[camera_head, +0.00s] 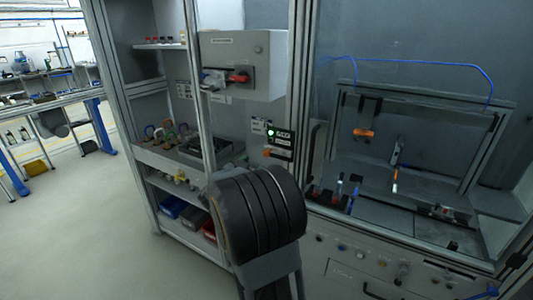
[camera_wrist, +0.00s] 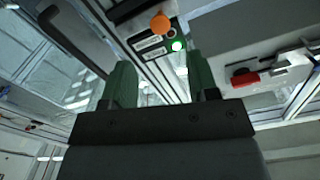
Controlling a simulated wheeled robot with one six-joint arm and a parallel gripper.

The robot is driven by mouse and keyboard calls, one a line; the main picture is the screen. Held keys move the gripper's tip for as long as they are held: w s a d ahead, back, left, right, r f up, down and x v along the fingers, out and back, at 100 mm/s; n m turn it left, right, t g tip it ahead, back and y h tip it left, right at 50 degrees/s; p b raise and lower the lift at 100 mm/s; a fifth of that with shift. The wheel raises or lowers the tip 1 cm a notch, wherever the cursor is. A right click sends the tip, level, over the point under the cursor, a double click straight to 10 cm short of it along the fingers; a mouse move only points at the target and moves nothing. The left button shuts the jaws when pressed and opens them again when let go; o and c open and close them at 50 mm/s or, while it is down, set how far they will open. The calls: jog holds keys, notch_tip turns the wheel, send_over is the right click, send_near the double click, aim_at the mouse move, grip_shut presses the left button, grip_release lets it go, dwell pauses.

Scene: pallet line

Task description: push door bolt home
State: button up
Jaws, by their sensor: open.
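The door bolt (camera_head: 281,155) is a small bar with an orange knob, just below a dark switch box (camera_head: 283,136) with a lit green lamp on the frame post. In the wrist view the orange knob (camera_wrist: 160,22) stands beyond my fingertips, near the green lamp (camera_wrist: 177,45). My gripper (camera_wrist: 160,65) shows two green fingers, spread apart with nothing between them. It is apart from the knob. In the head view my dark arm link hides the gripper. How far the bolt reaches into its keeper I cannot tell.
A black door handle (camera_head: 313,150) stands right of the bolt. A grey box with a red rotary switch (camera_head: 239,77) is up left. Shelves with bins (camera_head: 171,206) lie left of my arm. The glazed cell holds fixtures with orange parts (camera_head: 363,132).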

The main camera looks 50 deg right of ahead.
aim_at(266, 154)
jog(key=p+x, duration=0.2)
jog(key=x, duration=0.8)
jog(key=shift+c, duration=0.4)
grip_shut()
jog(key=shift+s, duration=0.15)
